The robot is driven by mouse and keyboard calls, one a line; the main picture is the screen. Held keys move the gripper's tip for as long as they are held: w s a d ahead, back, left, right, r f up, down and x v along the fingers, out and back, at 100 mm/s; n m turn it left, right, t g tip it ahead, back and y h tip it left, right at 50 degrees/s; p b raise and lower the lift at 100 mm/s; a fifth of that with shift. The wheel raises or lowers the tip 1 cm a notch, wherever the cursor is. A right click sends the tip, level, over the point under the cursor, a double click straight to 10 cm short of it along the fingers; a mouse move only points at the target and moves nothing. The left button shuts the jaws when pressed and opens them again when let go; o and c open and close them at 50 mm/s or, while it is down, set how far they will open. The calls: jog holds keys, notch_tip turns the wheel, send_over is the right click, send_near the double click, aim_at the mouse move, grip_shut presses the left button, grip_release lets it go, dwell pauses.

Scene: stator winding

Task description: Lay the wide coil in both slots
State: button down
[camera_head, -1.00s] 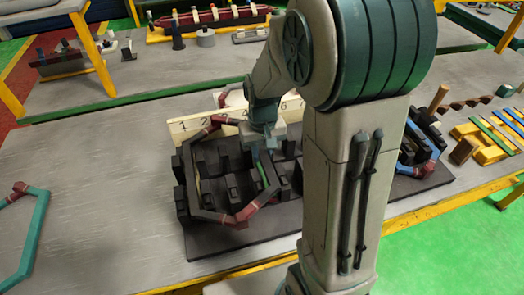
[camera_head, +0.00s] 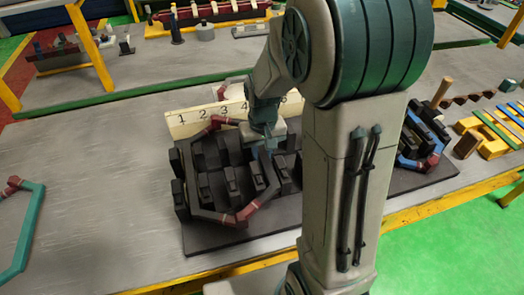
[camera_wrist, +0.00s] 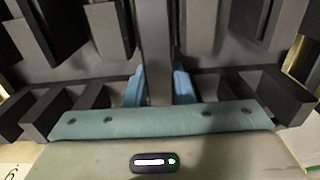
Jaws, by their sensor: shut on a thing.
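A grey coil with dark red corners (camera_head: 246,212) lies over the black slotted block (camera_head: 215,238), spanning several of its upright teeth.
A numbered cream strip (camera_head: 190,121) stands behind the block. A teal coil (camera_head: 30,225) lies on the bare table at the far left. At the right are another dark block with a blue and red coil (camera_head: 432,160) and yellow pieces with coloured strips (camera_head: 490,140).

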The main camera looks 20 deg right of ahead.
jog(key=shift+s+f, duration=0.15)
jog(key=shift+f, duration=0.2)
dwell(0.4)
jog(key=c, duration=1.1)
grip_release()
jog(key=shift+c, duration=0.2)
jog(key=shift+r, duration=0.25)
jog(key=shift+r+p, duration=0.45)
jog(key=shift+r, duration=0.25)
jog(key=shift+r+p, duration=2.8)
jog(key=shift+r, duration=0.9)
jog(key=shift+r, duration=0.1)
